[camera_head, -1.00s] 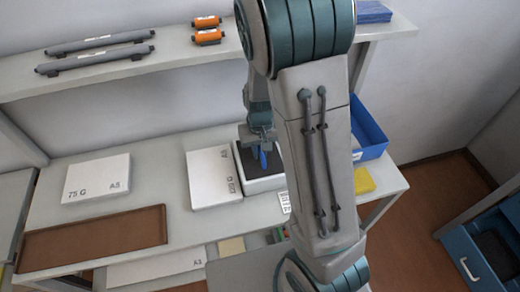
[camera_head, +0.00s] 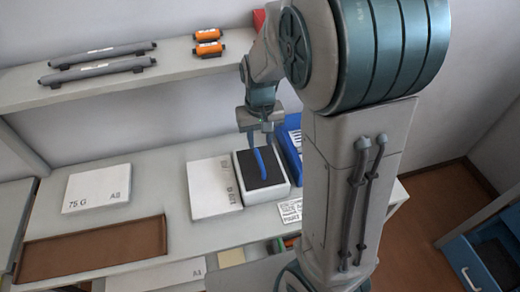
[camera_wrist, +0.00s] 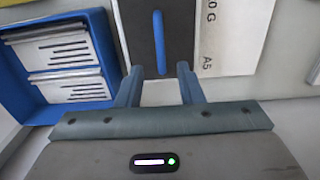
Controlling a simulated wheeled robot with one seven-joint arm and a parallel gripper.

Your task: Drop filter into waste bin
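A dark panel with an upright-looking blue bar on it, seemingly the filter (camera_head: 276,178), tops a white box (camera_head: 262,192) on the table. The panel and its blue bar (camera_wrist: 158,40) also show in the wrist view. My gripper (camera_head: 259,148) is above the box, fingers pointing down. In the wrist view my gripper (camera_wrist: 158,78) has its two blue fingers spread apart, with the near end of the bar in the gap between them. I cannot tell whether they touch it. I cannot identify the waste bin for sure.
A blue tray (camera_wrist: 30,92) with labelled packs stands beside the box. White paper packs (camera_head: 97,188) (camera_head: 212,187) and a brown tray (camera_head: 95,250) lie left. The shelf (camera_head: 110,90) behind holds cartridges. A blue open container (camera_head: 457,252) stands at lower right.

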